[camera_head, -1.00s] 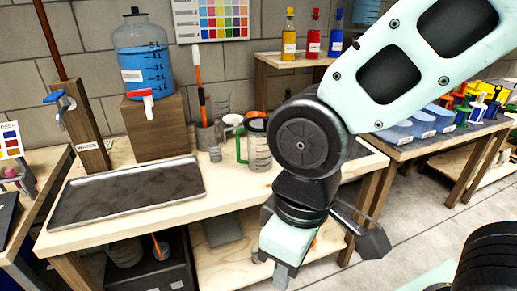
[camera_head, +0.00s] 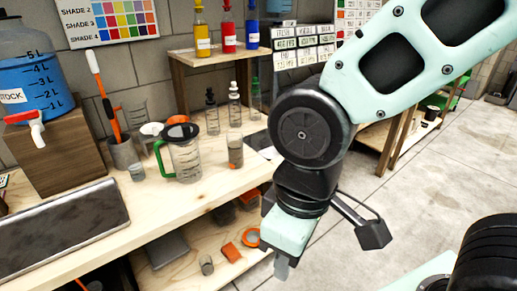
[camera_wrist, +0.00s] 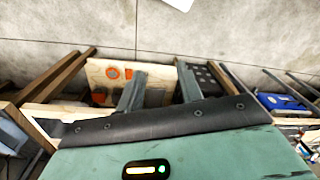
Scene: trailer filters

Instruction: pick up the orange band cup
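My gripper (camera_head: 282,268) points down beyond the bench's right end, apart from both cups. In the wrist view its fingers (camera_wrist: 160,88) are spread, with nothing seen held between them; no cup is clear there.
Dropper bottles (camera_head: 234,105) stand behind the small cup. A metal tray (camera_head: 62,230) lies at left. Open floor (camera_head: 440,180) is at right.

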